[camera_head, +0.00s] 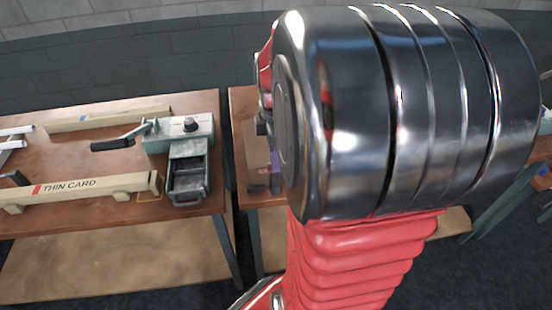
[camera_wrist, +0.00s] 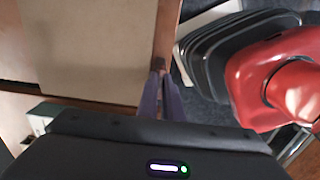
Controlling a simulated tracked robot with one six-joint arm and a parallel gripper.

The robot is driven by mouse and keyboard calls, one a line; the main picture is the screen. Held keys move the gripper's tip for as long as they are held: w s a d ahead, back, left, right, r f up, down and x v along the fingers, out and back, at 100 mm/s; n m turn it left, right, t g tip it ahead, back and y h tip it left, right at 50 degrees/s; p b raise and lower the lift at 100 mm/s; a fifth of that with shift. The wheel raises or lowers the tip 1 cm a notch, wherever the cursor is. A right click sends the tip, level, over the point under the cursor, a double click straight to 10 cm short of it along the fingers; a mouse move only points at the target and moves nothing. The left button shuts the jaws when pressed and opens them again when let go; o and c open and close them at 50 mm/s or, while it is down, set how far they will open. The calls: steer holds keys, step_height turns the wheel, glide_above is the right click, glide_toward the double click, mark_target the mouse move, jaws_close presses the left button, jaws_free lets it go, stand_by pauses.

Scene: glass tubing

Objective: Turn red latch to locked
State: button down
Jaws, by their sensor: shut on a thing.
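I cannot make out a red latch in either view. In the head view, my arm covers the middle and right of the picture and hides much of the second table. In the wrist view, my gripper (camera_wrist: 160,72) has its two purplish fingers close together, near a brown wooden edge (camera_wrist: 168,35). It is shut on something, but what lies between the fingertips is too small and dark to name. A bit of purple at my arm's left side in the head view may be a finger, partly hidden.
A grey-green device (camera_head: 190,125) with a black-handled lever (camera_head: 112,144) stands on the left wooden table (camera_head: 90,215). A beige bar marked THIN CARD (camera_head: 85,187) lies at its front. A narrow gap separates the two tables. A pale board (camera_wrist: 95,45) fills the wrist view's upper left.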

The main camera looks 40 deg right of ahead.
steer(key=shift+m, duration=0.5)
steer(key=m, duration=0.3)
steer(key=shift+m, duration=0.3)
steer(key=m, duration=0.4)
steer(key=shift+m, duration=0.3)
steer(key=m, duration=0.8)
steer(key=shift+m, duration=0.4)
steer(key=c, duration=1.9)
jaws_free()
steer(key=shift+r, duration=0.1)
